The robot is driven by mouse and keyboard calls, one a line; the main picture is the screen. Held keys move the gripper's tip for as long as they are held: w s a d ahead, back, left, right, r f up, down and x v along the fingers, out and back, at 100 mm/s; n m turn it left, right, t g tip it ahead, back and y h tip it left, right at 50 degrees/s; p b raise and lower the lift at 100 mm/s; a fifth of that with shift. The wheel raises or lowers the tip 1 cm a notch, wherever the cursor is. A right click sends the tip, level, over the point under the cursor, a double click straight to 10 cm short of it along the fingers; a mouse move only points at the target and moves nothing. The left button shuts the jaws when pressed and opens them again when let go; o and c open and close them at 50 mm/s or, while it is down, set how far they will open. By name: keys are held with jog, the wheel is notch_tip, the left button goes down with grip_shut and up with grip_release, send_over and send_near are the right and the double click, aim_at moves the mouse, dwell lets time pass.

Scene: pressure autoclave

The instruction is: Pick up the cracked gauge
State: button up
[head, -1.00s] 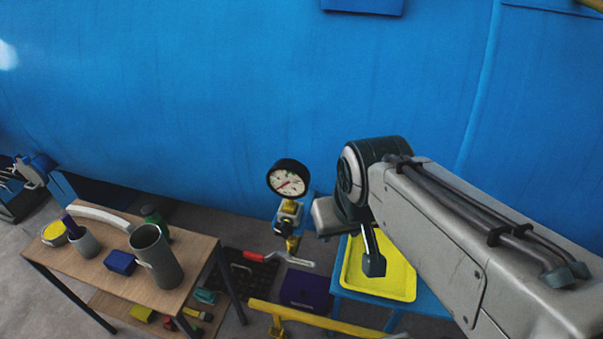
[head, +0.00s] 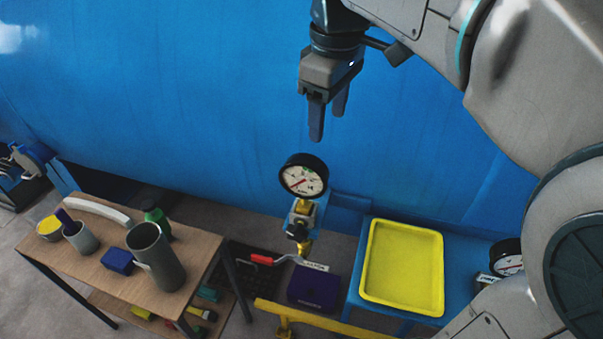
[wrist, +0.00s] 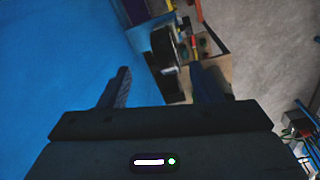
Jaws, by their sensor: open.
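A round black-rimmed gauge (head: 303,176) with a white face and red needle stands upright on a brass fitting and valve (head: 300,220) in front of the blue vessel. Dark marks show on its face, but I cannot make out a crack for sure. A second, similar gauge (head: 507,257) is at the right, partly hidden by my arm. My gripper (head: 328,126) points down above the mounted gauge, open, empty and apart from it. In the wrist view, the gauge's dark rim (wrist: 165,47) shows between and beyond the fingers (wrist: 163,80).
The blue vessel wall (head: 200,90) fills the back. A yellow tray (head: 372,265) lies empty on a blue bench. A wooden table (head: 85,265) with cups and a grey cylinder (head: 155,257) stands left. A red-handled lever (head: 262,259) and yellow rail (head: 320,318) lie low in front.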

aim_at(305, 157)
jog(key=a+f+n, duration=0.1)
jog(key=f, duration=0.1)
jog(key=w+a+f+n, duration=0.1)
jog(key=f, duration=0.1)
jog(key=a+f+n+b, duration=0.1)
jog(key=f, duration=0.1)
jog(key=shift+w+g, duration=0.4)
jog(key=shift+w+a+f+p, duration=0.1)
jog(key=shift+f+p, duration=0.1)
jog(key=shift+f, duration=1.25)
jog(key=shift+a+f+p, duration=0.1)
jog(key=shift+f+p, duration=0.05)
jog(key=shift+f, duration=1.3)
grip_shut()
